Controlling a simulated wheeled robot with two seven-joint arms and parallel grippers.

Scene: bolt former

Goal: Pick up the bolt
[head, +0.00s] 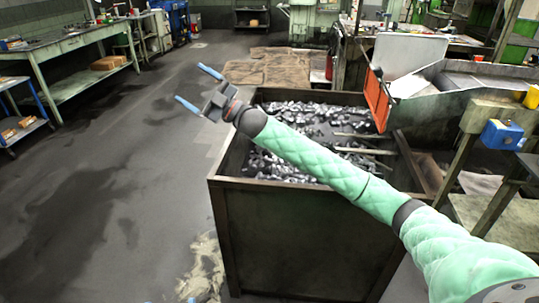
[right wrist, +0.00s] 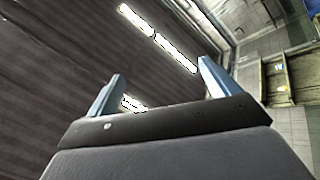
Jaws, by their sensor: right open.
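Many shiny metal bolts (head: 279,165) lie in a heap in a dark metal bin (head: 292,238); single bolts are too small to tell apart. My right arm crosses over the bin and hides part of the heap. My right gripper (head: 198,88) is open and empty, up beyond the bin's left back corner, apart from the bolts. In the right wrist view its two blue fingers (right wrist: 160,75) stand wide apart with nothing between them. Two blue tips of my left gripper (head: 170,301) just show at the bottom edge, apart; the rest is out of frame.
An orange plate (head: 377,100) and a grey metal chute (head: 455,95) stand at the bin's right back. A blue box (head: 502,135) sits on a stand at right. A green workbench (head: 75,45) is at the far left. The floor left of the bin is clear.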

